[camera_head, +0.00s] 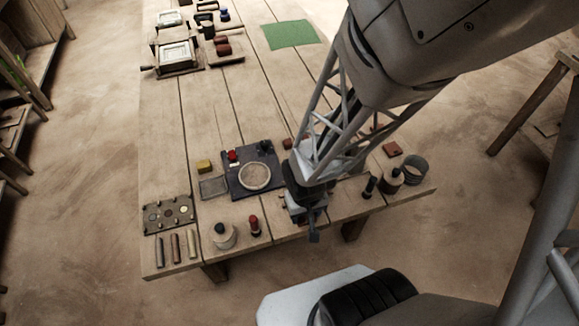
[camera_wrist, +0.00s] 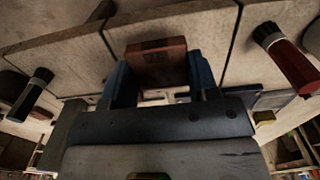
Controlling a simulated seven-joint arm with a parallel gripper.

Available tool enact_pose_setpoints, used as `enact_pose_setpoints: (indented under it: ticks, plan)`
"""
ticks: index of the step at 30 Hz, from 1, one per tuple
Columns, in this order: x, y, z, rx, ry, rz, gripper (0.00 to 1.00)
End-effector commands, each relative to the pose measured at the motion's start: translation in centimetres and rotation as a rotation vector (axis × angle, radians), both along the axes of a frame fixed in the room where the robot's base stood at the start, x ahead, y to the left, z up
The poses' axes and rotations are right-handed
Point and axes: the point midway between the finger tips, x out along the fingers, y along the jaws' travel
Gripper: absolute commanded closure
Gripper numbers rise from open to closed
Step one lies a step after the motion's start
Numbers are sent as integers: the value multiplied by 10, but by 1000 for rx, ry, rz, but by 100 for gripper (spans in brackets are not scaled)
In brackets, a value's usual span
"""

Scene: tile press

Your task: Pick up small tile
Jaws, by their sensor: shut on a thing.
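The small tile (camera_wrist: 158,60) is a reddish-brown block with a dark mark on its face. In the wrist view it sits between the two blue fingers of my gripper (camera_wrist: 160,78), which is shut on it. In the head view my gripper (camera_head: 308,214) is over the front edge of the wooden table. The held tile cannot be made out there, as the gripper and arm cover that area. Another reddish tile (camera_head: 392,149) lies on the table to the right of my arm.
A dark press plate (camera_head: 238,184) with a round disc (camera_head: 255,177) lies left of my gripper. A red-and-black brush (camera_head: 254,225) and a round pot (camera_head: 223,236) stand near the front edge. A dark bottle (camera_head: 391,181) and grey ring (camera_head: 414,169) are at right. A green mat (camera_head: 291,34) lies far back.

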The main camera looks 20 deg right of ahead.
Motion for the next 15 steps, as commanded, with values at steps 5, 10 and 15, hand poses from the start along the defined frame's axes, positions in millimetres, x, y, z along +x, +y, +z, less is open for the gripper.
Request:
enact_pose_setpoints:
  ticks: [5, 10, 15]
  plan:
    - [-31, -1, 3, 0, -1, 0, 70]
    - [-49, -2, 5, 0, -2, 0, 70]
    - [-57, -3, 6, 0, -2, 0, 70]
